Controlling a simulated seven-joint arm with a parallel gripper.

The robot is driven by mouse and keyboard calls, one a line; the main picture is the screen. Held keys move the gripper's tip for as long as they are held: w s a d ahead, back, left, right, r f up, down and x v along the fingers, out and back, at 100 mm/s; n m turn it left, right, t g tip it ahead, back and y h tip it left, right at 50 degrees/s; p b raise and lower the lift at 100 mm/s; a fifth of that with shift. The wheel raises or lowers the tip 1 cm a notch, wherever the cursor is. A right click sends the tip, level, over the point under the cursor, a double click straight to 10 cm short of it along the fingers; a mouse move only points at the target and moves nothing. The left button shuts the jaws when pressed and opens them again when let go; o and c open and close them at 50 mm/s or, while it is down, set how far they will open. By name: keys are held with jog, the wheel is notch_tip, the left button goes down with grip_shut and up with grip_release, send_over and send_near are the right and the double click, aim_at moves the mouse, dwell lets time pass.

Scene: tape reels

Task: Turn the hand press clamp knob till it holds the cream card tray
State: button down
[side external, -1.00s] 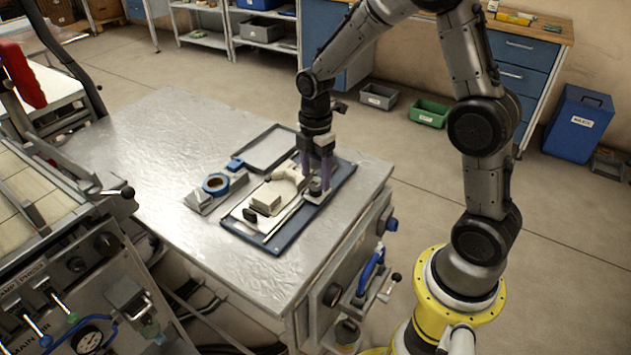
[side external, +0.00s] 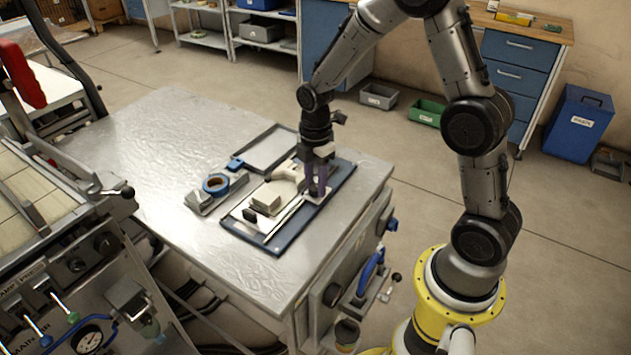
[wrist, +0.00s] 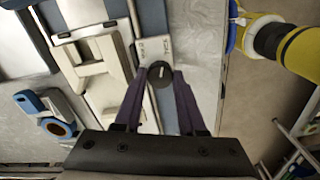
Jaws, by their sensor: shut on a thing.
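My gripper (wrist: 161,78) points down with its purple fingers closed on the dark round clamp knob (wrist: 160,73), one finger on each side. In the side external view my gripper (side external: 317,192) is at the right end of the hand press, and its fingers mostly hide the knob. The knob sits on a light grey block (wrist: 155,47). The cream card tray (wrist: 103,92) lies beside the block, to its left in the wrist view. I cannot tell whether the clamp touches the tray. The press rests on a dark blue board (side external: 340,185).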

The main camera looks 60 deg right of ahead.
jog(key=shift+m, duration=0.3)
jog(key=m, duration=0.4)
jog(key=shift+m, duration=0.4)
jog(key=m, duration=1)
jog(key=shift+r+m, duration=0.1)
jog(key=shift+m, duration=2.9)
jog(key=shift+c, duration=2.4)
grip_release()
